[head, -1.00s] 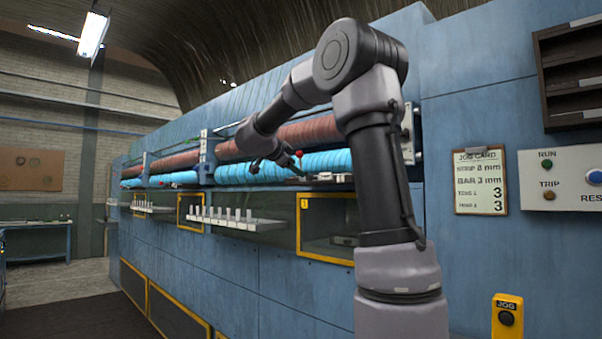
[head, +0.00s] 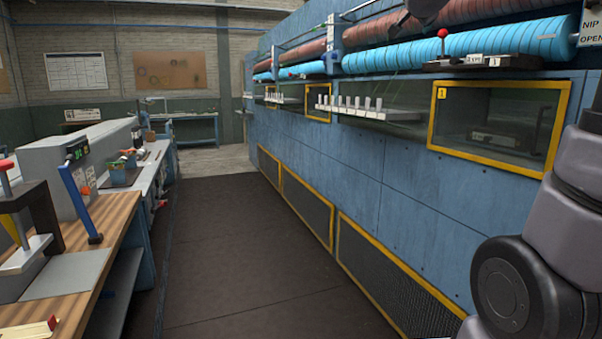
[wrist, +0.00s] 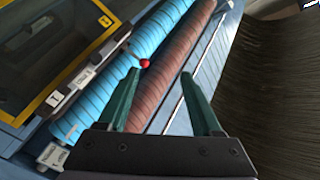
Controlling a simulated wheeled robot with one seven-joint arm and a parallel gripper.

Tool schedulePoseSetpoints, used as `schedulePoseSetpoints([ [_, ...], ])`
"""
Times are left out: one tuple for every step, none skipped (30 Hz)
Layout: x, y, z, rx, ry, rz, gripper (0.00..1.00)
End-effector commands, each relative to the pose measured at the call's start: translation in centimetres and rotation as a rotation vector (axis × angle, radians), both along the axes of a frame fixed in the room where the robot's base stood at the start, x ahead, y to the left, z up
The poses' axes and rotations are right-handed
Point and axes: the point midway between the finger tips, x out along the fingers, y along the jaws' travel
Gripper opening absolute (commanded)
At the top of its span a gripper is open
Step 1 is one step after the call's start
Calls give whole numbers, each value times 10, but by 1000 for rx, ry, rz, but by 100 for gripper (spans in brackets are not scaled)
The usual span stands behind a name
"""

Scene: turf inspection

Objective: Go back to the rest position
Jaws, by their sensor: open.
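My gripper (wrist: 165,95) shows in the wrist view with its two green fingers spread apart and nothing between them. Beyond the fingers lie the blue roller (wrist: 120,85) and the brown-red roller (wrist: 175,65) of the machine. A small red ball knob (wrist: 145,64) appears beside the left fingertip; I cannot tell whether they touch.
The long blue machine (head: 320,170) runs along the right, with a yellow-framed window (head: 500,118) and a shelf of white pegs (head: 350,108). A wooden-topped bench (head: 110,215) stands at the left. The dark floor mat (head: 225,250) between them is clear.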

Motion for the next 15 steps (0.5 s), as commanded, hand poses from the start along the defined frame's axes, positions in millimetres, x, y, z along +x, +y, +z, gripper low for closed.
schedulePoseSetpoints([
  [-17, 17, -2, -24, 8, 103, 67],
  [-26, 28, -7, -40, 23, 168, 67],
  [-40, 43, -16, -61, 52, 249, 67],
  [-51, 53, -25, -75, 80, 308, 67],
  [-64, 62, -35, -89, 114, 364, 67],
  [-82, 74, -52, -106, 167, 433, 67],
  [-96, 81, -66, -118, 213, 483, 67],
  [-112, 87, -81, -129, 262, 527, 67],
  [-133, 93, -103, -142, 334, 579, 67],
  [-149, 96, -120, -149, 388, 611, 67],
  [-165, 98, -135, -156, 443, 638, 67],
  [-185, 98, -156, -163, 516, 666, 67],
  [-200, 98, -170, -166, 568, 681, 67],
  [-214, 96, -184, -169, 618, 693, 67],
  [-231, 94, -200, -171, 679, 703, 67],
])
